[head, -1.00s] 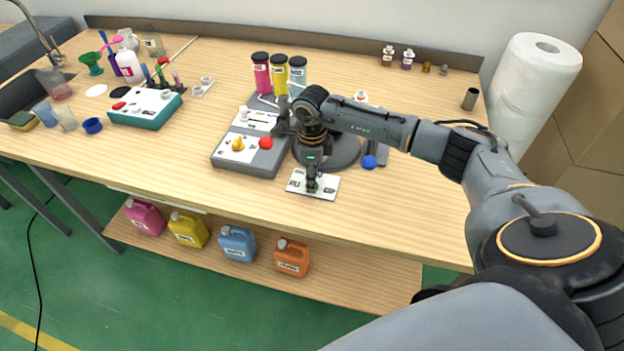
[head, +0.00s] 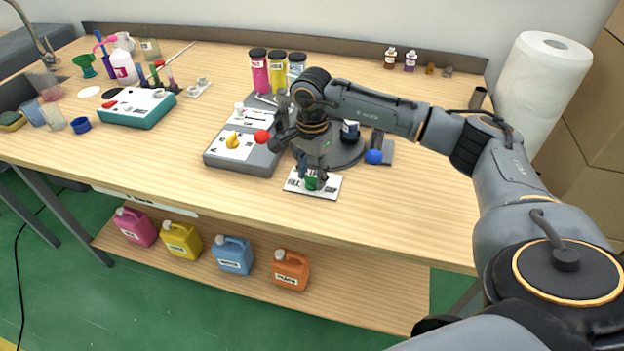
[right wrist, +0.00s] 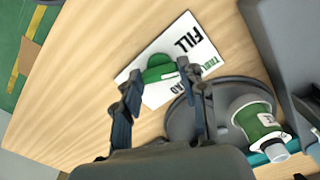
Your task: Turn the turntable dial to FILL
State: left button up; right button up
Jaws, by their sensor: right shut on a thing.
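The turntable dial (head: 312,183) is a green knob on a white label plate (head: 331,188) at the table's front edge. In the right wrist view the green dial (right wrist: 158,68) sits on the plate (right wrist: 205,48), where the word FILL is printed to its right; I cannot tell where the dial points. My right gripper (head: 313,176) reaches down to the dial, its fingers on either side and closed on it; the fingers also show in the right wrist view (right wrist: 160,78). The grey round turntable (head: 347,161) lies just behind the plate. My left gripper is out of view.
A small labelled bottle (head: 350,131) stands on the turntable. A grey machine base (head: 240,163) with a yellow knob (head: 232,141) and a red ball (head: 262,136) is to the left. A blue ball (head: 374,157) is to the right.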

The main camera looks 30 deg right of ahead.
aim_at(312, 177)
jog(key=n+b, duration=0.1)
jog(key=n, duration=0.2)
jog(key=shift+b, duration=0.3)
jog(key=shift+n+b, duration=0.4)
jog(key=shift+n, duration=0.5)
jog(key=shift+r+n, duration=0.1)
jog(key=shift+n, duration=0.2)
jog(key=o, duration=1.1)
jog(key=shift+o, duration=0.2)
notch_tip(312, 177, up, 12)
